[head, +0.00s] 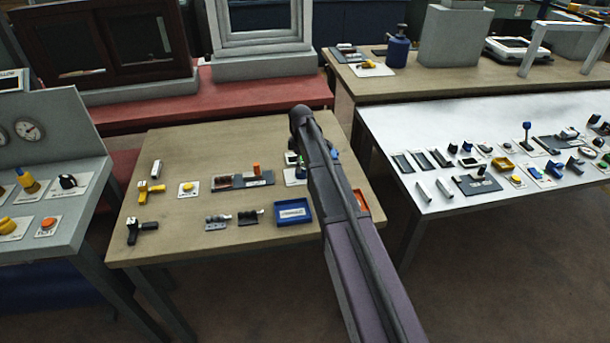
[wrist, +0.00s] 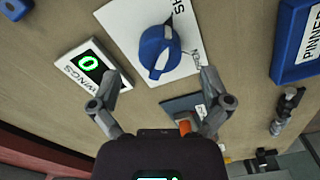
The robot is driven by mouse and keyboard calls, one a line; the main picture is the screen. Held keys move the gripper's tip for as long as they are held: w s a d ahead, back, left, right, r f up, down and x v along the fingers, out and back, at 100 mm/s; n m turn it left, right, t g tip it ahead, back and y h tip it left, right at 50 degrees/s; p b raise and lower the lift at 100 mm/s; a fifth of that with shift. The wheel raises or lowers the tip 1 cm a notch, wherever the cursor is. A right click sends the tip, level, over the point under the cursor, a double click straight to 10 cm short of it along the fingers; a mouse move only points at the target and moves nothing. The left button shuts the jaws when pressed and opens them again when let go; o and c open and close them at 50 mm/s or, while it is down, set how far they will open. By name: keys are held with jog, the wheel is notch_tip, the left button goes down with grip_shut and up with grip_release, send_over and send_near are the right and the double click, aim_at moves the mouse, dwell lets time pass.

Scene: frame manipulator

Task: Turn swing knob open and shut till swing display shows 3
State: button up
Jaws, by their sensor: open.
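The swing knob (wrist: 158,48) is a round blue knob with a raised grip, on a white plate (wrist: 122,22) with partly cut-off lettering. The swing display (wrist: 88,62), labelled "SWINGS", stands to its left in the wrist view and shows a green 0. My gripper (wrist: 162,80) is open, with one finger to each side below the knob in the picture. Nothing is between the fingers that I can tell is gripped; contact with the knob cannot be told. In the head view my arm hides the gripper and most of the knob's plate.
A blue tray (head: 293,201) ending in "PINNED" sits close by on the wooden table (head: 180,250). A dark plate with an orange block (wrist: 184,126) lies near my right finger. Several small parts lie at the table's left. A white table (head: 400,130) with many parts stands right.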

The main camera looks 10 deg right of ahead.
jog(key=shift+f+b, duration=1.4)
jog(key=shift+f, duration=0.3)
